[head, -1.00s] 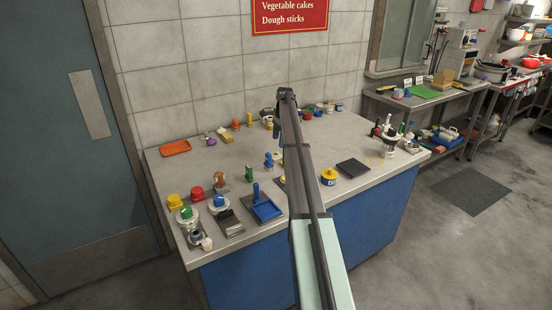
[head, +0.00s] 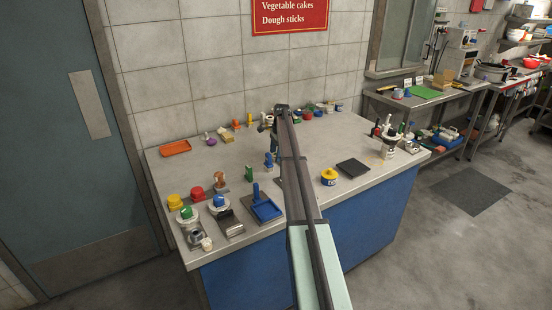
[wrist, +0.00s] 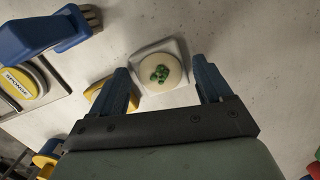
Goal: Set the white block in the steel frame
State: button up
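My gripper (wrist: 161,68) is open and empty in the wrist view, its two blue fingers apart. Ahead of and between the fingertips is a pale square dish (wrist: 181,48) with a round cream top and green bits; I cannot tell whether the gripper is around it or above it. In the head view my gripper (head: 274,140) is over the back middle of the counter, partly hidden by my arm. I cannot single out a white block for certain. A steel piece on a dark plate (head: 230,224) at the front left may be the steel frame.
A blue tray with an upright handle (head: 264,209) stands at the counter's front. A yellow tin (head: 329,176) and a black pad (head: 353,167) lie right of my arm. Several small items line the back. In the wrist view, a blue brush-like thing (wrist: 40,32) is at upper left.

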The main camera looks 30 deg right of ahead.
jog(key=c, duration=1)
jog(key=shift+r, duration=0.15)
